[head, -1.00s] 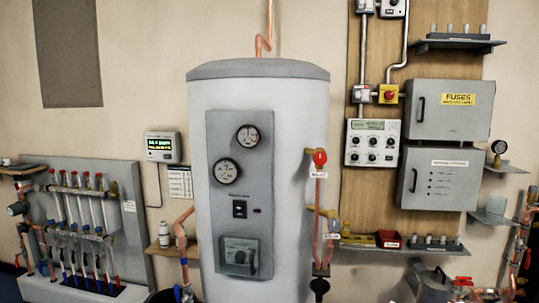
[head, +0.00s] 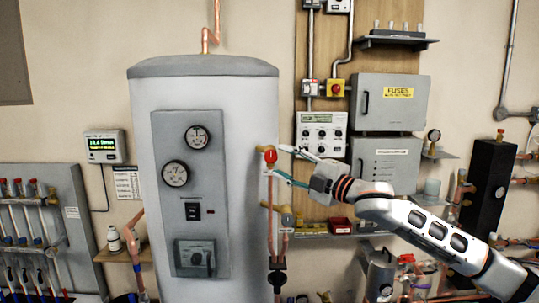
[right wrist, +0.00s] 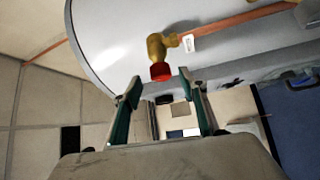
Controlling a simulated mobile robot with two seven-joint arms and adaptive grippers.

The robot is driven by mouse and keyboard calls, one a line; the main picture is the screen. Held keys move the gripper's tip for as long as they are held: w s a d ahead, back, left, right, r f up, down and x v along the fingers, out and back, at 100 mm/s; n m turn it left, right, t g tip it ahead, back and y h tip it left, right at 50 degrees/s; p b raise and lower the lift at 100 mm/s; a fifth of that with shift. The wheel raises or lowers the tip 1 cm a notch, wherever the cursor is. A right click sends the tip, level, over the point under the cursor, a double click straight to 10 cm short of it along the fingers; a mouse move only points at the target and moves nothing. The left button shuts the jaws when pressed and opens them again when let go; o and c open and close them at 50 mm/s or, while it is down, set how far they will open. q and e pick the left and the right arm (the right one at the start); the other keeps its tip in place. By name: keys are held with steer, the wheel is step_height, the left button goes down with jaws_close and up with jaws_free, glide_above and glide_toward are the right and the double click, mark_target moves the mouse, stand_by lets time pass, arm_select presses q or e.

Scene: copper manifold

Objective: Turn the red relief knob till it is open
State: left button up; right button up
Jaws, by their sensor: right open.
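The red relief knob (head: 270,155) sits on a brass valve at the right side of the white cylinder (head: 240,110), above a copper pipe. In the right wrist view the red knob (right wrist: 160,72) caps the brass valve body (right wrist: 157,46). My right gripper (head: 287,163) comes in from the right, with its fingertips close to the knob. In the right wrist view the right gripper (right wrist: 158,84) is open, and the knob shows at the gap between the fingertips. I cannot tell whether they touch it. My left gripper is out of view.
A grey panel with gauges (head: 190,200) is on the cylinder's front. Fuse boxes (head: 390,103) and a control box (head: 322,133) are on the board behind my right arm. A shelf with a red bin (head: 340,225) lies below. A black unit (head: 487,185) stands at right.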

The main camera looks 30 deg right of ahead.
mark_target(276, 157)
steer(key=p+x, duration=0.1)
steer(key=x, duration=0.3)
steer(key=shift+r, duration=0.15)
steer(key=shift+w+a+p, duration=0.15)
steer(key=shift+w+p, duration=0.25)
steer(key=shift+w, duration=0.15)
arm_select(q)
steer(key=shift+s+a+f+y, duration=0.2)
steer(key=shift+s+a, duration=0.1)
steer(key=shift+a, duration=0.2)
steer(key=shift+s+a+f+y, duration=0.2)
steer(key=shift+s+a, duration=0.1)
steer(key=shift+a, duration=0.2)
arm_select(e)
steer(key=shift+w, duration=0.15)
steer(key=c, duration=1.1)
